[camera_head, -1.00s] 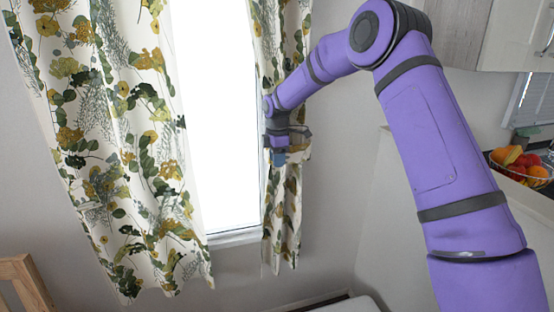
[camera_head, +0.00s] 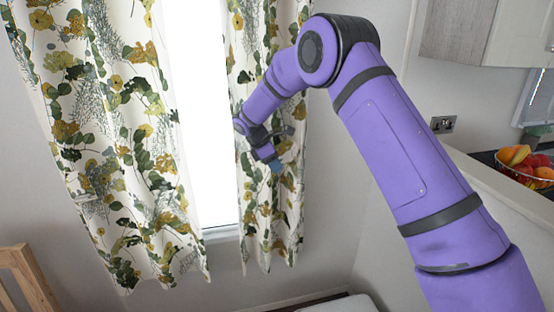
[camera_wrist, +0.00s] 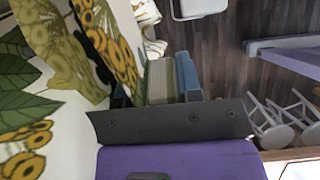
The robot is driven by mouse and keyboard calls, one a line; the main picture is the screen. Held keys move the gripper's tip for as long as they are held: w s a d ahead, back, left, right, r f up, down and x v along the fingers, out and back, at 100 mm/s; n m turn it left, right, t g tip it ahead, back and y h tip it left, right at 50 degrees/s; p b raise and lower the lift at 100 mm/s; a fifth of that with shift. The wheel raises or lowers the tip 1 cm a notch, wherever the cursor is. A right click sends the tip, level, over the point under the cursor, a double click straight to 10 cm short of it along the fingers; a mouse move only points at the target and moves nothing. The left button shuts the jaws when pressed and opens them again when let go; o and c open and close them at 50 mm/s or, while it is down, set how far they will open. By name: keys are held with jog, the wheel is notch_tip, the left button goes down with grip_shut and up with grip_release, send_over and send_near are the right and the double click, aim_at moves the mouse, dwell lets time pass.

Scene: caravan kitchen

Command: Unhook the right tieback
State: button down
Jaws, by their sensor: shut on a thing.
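The right curtain (camera_head: 257,215), white with green and yellow flowers, hangs loose and fairly straight beside the bright window. My gripper (camera_head: 276,164) is in front of it at mid height, near its right part. In the wrist view my gripper (camera_wrist: 158,78) is shut on a beige striped band, which looks like the right tieback (camera_wrist: 161,82). A blue finger shows on its right; the other finger is mostly hidden by the curtain (camera_wrist: 35,85) at the left. In the head view the tieback is too small to make out.
The left curtain (camera_head: 125,160) hangs on the other side of the window (camera_head: 205,120). A fruit bowl (camera_head: 528,168) stands on the counter at right. Stools (camera_wrist: 280,118) and dark floor show in the wrist view. Free room lies right of the right curtain.

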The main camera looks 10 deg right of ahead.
jog(key=f+h, duration=0.1)
jog(key=d+f+h, duration=0.1)
jog(key=shift+s+h, duration=0.15)
jog(key=shift+h, duration=0.25)
jog(key=shift+s+d+f+h, duration=0.1)
jog(key=shift+d+f+h, duration=0.5)
jog(key=shift+h, duration=0.65)
jog(key=shift+w+d+f+h, duration=0.1)
jog(key=shift+d+f+h, duration=0.25)
jog(key=shift+d+h, duration=0.75)
jog(key=shift+s+d+f+h, duration=0.1)
jog(key=shift+d+f+h, duration=0.4)
jog(key=shift+h, duration=0.95)
